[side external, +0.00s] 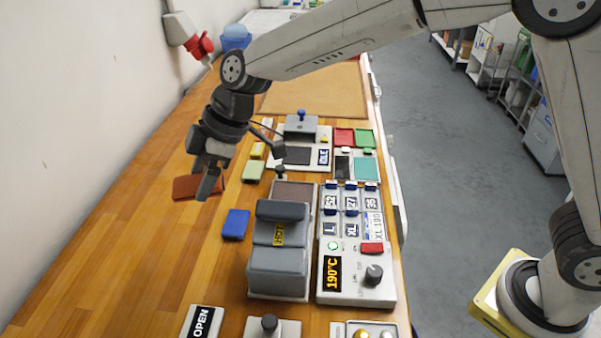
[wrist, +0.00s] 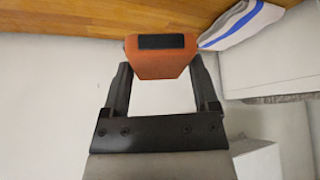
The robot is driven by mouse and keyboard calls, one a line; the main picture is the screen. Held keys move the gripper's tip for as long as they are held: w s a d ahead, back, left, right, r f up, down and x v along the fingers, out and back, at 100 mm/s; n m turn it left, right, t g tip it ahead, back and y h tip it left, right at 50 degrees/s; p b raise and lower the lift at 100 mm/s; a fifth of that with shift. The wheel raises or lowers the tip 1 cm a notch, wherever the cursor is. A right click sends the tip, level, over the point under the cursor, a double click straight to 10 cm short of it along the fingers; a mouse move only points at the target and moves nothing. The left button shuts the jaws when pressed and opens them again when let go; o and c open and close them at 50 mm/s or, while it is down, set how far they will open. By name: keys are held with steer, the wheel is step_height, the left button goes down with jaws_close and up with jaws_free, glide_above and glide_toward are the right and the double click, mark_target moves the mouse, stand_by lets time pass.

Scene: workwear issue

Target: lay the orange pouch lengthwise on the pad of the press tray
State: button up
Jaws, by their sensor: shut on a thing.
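The orange pouch (wrist: 160,62) is between the two fingers of my gripper (wrist: 160,85) in the wrist view, with a black strip on its face. In the side view the pouch (side external: 185,187) shows at the fingers of my gripper (side external: 206,184), partly hidden behind them. My gripper is shut on it, left of the press and over the wooden bench side. The grey press (side external: 279,268) has a label on its front. A tray with a brownish pad (side external: 293,190) extends behind the press and looks bare.
A blue pouch (side external: 236,224) lies left of the press. A control box (side external: 347,287) reading 190°C stands to its right, with labelled size blocks behind. A green pouch (side external: 253,171) and a station with a dark pad (side external: 297,155) lie farther back. The left bench is clear.

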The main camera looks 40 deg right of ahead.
steer(key=s+d+n+g+h, duration=0.1)
steer(key=s+d+n+g, duration=0.2)
steer(key=d+n, duration=0.4)
steer(key=s+d+n+g+h, duration=0.1)
steer(key=s+d+n+g, duration=0.2)
steer(key=d, duration=1.3)
steer(key=s+r+n, duration=0.1)
steer(key=s+n, duration=0.1)
steer(key=n, duration=0.2)
steer(key=shift+s+g, duration=0.3)
steer(key=shift+s, duration=0.1)
step_height(320, 180, down, 4)
steer(key=shift+s+d+f, duration=0.15)
steer(key=shift+f, duration=0.4)
steer(key=w+f, duration=0.2)
steer(key=w, duration=0.2)
steer(key=w+a+f, duration=0.1)
steer(key=w+f, duration=0.2)
steer(key=w, duration=0.1)
steer(key=w+a+f, duration=0.1)
steer(key=w+f, duration=0.2)
steer(key=w, duration=0.1)
steer(key=shift+w+f, duration=0.1)
steer(key=shift+w, duration=0.1)
steer(key=shift+w+f, duration=0.5)
steer(key=shift+f, duration=0.05)
steer(key=shift+w+f, duration=0.1)
steer(key=shift+c, duration=0.2)
